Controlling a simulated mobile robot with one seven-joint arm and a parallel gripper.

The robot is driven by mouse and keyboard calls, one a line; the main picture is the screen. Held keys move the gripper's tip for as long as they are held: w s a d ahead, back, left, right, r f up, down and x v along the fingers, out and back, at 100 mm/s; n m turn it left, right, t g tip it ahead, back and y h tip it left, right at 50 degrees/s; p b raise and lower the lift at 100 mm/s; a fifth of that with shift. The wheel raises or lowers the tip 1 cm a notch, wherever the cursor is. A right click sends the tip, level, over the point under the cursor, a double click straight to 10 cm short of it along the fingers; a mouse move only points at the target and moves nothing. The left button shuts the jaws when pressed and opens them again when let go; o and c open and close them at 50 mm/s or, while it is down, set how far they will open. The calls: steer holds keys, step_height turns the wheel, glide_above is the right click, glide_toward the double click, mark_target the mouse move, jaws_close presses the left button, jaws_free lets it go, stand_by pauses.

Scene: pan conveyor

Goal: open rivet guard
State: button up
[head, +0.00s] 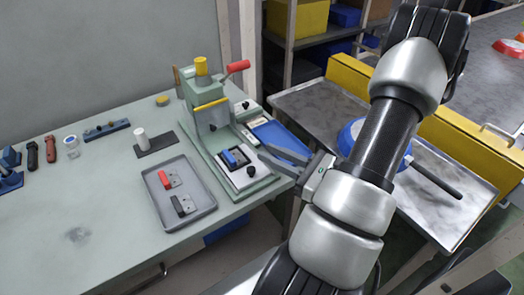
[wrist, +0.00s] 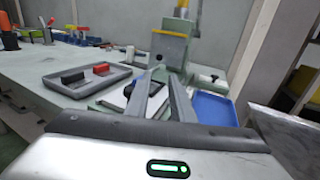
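The rivet press (head: 205,95) stands on the green bench, with a yellow cap and a red-knobbed lever at its top. Its guard (head: 212,118) is a greyish panel with a yellow bar along the top edge, standing upright at the press front. The guard (wrist: 170,50) also shows in the wrist view, ahead and beyond my fingers. My gripper (head: 268,152) is to the right of the press base, near the blue tray; its fingers are apart and empty. In the wrist view, my gripper (wrist: 160,77) points toward the press, its fingers partly covering the fixture plate.
A grey tray (head: 205,205) with a red-handled and a black-handled part lies left of the press base. A blue tray (head: 272,133) sits right of the press. A metal table (head: 305,105) and a yellow rail (head: 470,130) stand on the right. Tools line the bench's left.

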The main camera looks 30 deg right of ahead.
mark_target(215, 129)
steer(key=f+b, duration=0.1)
steer(key=b, duration=0.2)
steer(key=shift+b, duration=0.3)
steer(key=shift+w+a+r+b, duration=0.15)
steer(key=shift+a+r+b, duration=0.05)
steer(key=shift+r+b, duration=0.1)
steer(key=b+x, duration=0.2)
steer(key=x, duration=1.5)
steer(key=shift+r, duration=0.15)
steer(key=shift+c, duration=0.5)
jaws_close()
